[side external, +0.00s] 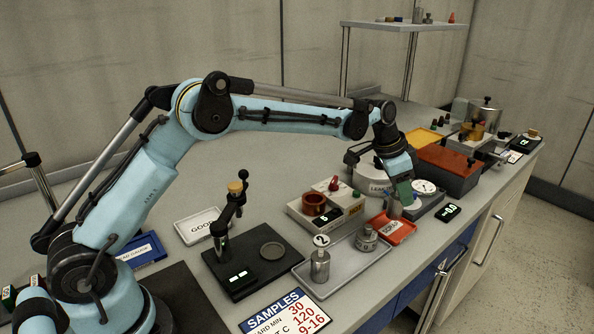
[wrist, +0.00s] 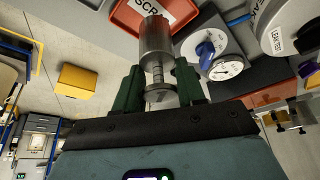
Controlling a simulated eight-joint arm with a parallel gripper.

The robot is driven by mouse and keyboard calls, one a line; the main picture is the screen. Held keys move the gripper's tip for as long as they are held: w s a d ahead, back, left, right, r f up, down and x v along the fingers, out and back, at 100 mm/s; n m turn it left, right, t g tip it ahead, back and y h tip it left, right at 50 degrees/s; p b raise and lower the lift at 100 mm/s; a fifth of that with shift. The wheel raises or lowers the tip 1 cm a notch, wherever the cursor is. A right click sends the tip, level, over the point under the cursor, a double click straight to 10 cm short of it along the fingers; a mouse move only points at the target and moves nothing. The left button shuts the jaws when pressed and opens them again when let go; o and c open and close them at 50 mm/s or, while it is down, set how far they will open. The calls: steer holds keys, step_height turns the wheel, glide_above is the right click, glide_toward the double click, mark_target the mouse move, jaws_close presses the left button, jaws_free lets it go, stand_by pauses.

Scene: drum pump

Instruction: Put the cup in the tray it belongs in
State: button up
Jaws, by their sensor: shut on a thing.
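My gripper (side external: 404,190) is shut on a metal cup (side external: 393,206), held beside the red SCRAP tray (side external: 407,228). The red SCRAP tray (wrist: 128,16) shows just beyond the cup there. I cannot tell the cup's exact height above the tray. The white GOOD tray (side external: 187,232) lies at the left, behind the black stand.
A dial gauge (side external: 424,187) and a "-0.0" display (side external: 447,212) stand right of my gripper. A black stand (side external: 250,272) is at the left.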

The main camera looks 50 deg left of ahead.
mark_target(399, 201)
steer(key=shift+f, duration=1.75)
stand_by(1.9)
steer(key=o, duration=1.6)
steer(key=shift+r, duration=4.05)
